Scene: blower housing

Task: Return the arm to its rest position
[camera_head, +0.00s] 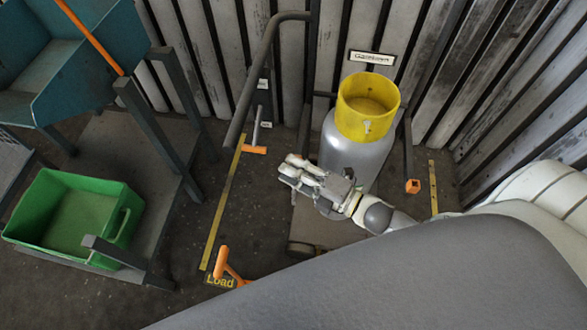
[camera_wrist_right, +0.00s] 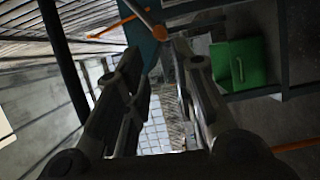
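My right arm comes in from the right in the head view, with a grey wrist joint behind the gripper. My right gripper (camera_head: 285,171) points left, in front of the grey gas cylinder (camera_head: 345,150) with the yellow collar (camera_head: 368,105). In the right wrist view the two dark fingers of the right gripper (camera_wrist_right: 162,65) stand apart with nothing between them, so it is open and empty. Whether it touches the cylinder cannot be told. My left gripper is in neither view.
A green bin (camera_head: 75,215) sits on a grey stand at the left, below a teal chute (camera_head: 85,60). It also shows in the wrist view (camera_wrist_right: 238,63). A dark pipe (camera_head: 258,75) and orange handles (camera_head: 228,268) stand nearby.

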